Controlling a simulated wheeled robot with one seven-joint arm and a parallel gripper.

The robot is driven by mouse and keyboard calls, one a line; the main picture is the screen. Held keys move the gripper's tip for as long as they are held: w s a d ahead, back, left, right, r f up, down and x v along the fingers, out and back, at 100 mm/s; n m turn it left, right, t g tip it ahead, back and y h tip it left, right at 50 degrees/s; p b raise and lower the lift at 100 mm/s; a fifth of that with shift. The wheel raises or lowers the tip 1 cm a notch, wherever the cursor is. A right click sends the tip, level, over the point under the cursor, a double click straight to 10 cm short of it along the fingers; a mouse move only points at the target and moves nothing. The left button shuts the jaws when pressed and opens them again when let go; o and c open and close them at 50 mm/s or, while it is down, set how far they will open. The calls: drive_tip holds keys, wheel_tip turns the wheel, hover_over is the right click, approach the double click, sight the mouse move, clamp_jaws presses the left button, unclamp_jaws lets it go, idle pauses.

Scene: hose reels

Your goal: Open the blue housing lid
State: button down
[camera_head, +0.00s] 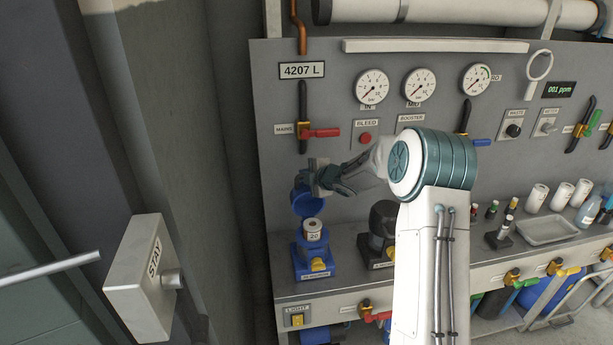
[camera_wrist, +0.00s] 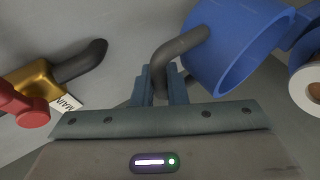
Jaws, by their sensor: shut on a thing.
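The blue housing (camera_head: 313,263) stands on the bench at the left, with a white roll-shaped cartridge (camera_head: 312,231) showing in its top. Its blue lid (camera_head: 306,203) is tilted up and back, so the housing is open. In the wrist view the lid (camera_wrist: 232,45) is a blue cup with a dark curved handle (camera_wrist: 180,44). My gripper (camera_wrist: 160,86) is shut on this handle. In the head view my gripper (camera_head: 318,186) is at the lid's upper right. The cartridge (camera_wrist: 309,86) shows at the right edge of the wrist view.
The red-handled MAINS valve (camera_head: 320,132) is on the panel above my gripper; its red knob (camera_wrist: 30,112) is at left in the wrist view. A black housing (camera_head: 382,225) stands right of the blue one. A STAY box (camera_head: 142,275) is at lower left.

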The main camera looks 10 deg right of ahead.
drive_tip(key=shift+r, duration=0.1)
drive_tip(key=c, duration=1.5)
unclamp_jaws()
drive_tip(key=shift+w, duration=0.1)
drive_tip(key=shift+o, duration=0.2)
drive_tip(key=b+v, duration=0.1)
drive_tip(key=v, duration=1.2)
drive_tip(key=shift+s+d, duration=0.15)
drive_tip(key=shift+s, duration=0.15)
drive_tip(key=shift+r, duration=0.2)
